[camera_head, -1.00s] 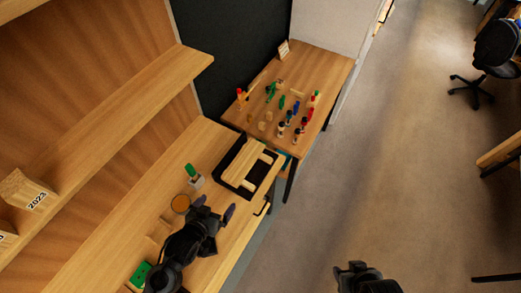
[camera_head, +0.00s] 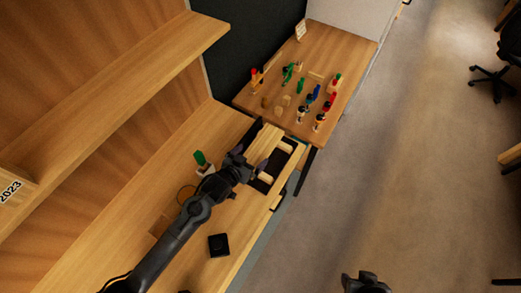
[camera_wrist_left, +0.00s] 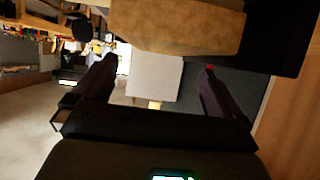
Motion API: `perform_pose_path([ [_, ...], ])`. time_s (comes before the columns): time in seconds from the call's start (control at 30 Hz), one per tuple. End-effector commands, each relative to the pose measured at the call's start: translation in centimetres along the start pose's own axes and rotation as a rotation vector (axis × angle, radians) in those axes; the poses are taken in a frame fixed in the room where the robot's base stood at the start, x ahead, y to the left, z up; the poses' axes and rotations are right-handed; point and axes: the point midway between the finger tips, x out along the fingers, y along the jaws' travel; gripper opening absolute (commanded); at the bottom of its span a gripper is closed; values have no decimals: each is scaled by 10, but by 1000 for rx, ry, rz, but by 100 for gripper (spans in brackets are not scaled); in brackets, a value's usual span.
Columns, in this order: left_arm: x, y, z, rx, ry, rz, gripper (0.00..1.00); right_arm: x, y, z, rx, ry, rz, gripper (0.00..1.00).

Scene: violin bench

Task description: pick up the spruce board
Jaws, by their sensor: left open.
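A pale wooden board (camera_head: 263,141), which looks like the spruce board, lies in a black tray (camera_head: 286,145) at the bench's far end. Shorter pale wood pieces (camera_head: 268,177) lie beside it. My left gripper (camera_head: 250,162) is at the near left edge of the tray, close to the board, with its fingers apart. In the left wrist view a brown wooden slab (camera_wrist_left: 178,24) crosses above the open fingers, and a pale block face (camera_wrist_left: 155,78) shows between them. I cannot tell whether anything touches. My right gripper (camera_head: 366,284) is at the bottom edge, its jaws unclear.
A green-topped item (camera_head: 202,162) stands left of my left gripper. A small black box (camera_head: 219,245) sits on the near bench. A table (camera_head: 335,55) with several small coloured figures stands beyond the tray. A shelf (camera_head: 120,85) overhangs at left.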

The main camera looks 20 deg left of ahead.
Motion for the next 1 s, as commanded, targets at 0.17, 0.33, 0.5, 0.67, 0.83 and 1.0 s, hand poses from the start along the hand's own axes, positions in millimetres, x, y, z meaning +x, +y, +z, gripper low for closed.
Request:
perform_pose_path([
  [0.17,9,0,0,0,0,0,100,0,-1,0,3,1,-3,43],
  [0.33,24,0,1,-1,0,-1,100,0,-2,0,7,1,-7,43],
  [0.5,46,1,2,-1,0,-1,100,2,-3,0,8,1,-8,43],
  [0.67,58,1,3,0,0,-1,100,2,-3,0,8,1,-8,43],
  [0.83,60,1,3,0,-1,0,100,2,-2,0,6,0,-6,43],
  [1.0,59,1,3,0,-1,0,91,2,-1,1,1,-1,-2,43],
])
